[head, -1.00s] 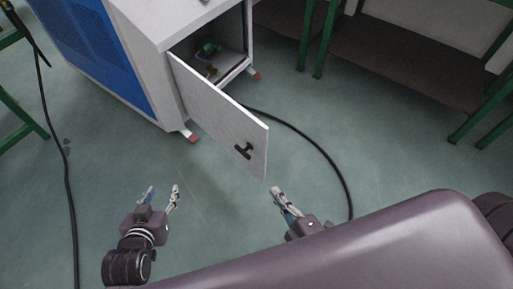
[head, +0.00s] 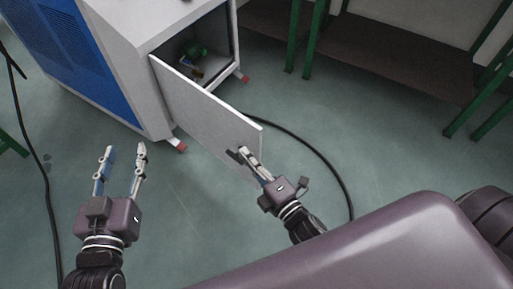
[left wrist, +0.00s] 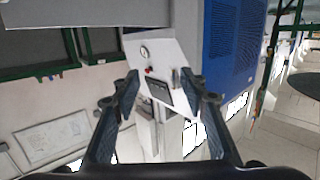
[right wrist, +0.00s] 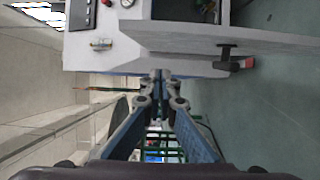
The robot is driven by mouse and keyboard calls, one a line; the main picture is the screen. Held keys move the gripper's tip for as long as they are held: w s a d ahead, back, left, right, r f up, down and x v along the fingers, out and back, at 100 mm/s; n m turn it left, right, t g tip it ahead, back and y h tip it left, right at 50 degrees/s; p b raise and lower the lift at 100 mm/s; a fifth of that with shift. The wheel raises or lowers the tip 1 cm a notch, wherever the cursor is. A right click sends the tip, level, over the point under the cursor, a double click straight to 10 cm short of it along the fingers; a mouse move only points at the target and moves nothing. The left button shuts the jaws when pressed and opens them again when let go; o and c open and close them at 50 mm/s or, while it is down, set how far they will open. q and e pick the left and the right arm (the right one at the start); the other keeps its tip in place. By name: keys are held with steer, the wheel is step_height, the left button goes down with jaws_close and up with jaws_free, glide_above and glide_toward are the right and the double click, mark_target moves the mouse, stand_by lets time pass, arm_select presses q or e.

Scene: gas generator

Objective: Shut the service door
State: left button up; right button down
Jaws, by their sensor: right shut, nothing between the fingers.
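The white service door (head: 203,104) of the generator cabinet stands open, swung out from the cabinet front. Its dark T-shaped handle (head: 236,156) is on the outer face near the free edge and is partly hidden by my right gripper (head: 246,152). That gripper is shut and empty, with its fingertips beside the handle in the picture; I cannot tell if they touch the door. In the right wrist view the handle (right wrist: 228,48) shows to the right of the shut fingertips (right wrist: 160,76). My left gripper (head: 123,150) is open and empty, over the floor left of the door.
A black cable (head: 318,160) curves over the floor behind the door. Green-legged benches (head: 312,45) stand at the back right.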

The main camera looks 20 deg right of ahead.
mark_target(257, 147)
arm_select(q)
steer(key=shift+w+d+r+t+h, duration=0.15)
steer(key=shift+r+t, duration=0.25)
steer(key=shift+r, duration=0.45)
steer(key=shift+w+d+r+t+h, duration=0.15)
steer(key=shift+r+t, duration=0.25)
steer(key=shift+r, duration=0.45)
arm_select(e)
steer(key=shift+w+d, duration=0.3)
steer(key=shift+d, duration=0.3)
steer(key=shift+w+d, duration=0.3)
steer(key=shift+d, duration=0.3)
steer(key=shift+w+d, duration=0.3)
steer(key=shift+d, duration=0.3)
arm_select(q)
steer(key=shift+s, duration=0.1)
arm_select(e)
steer(key=shift+d, duration=0.1)
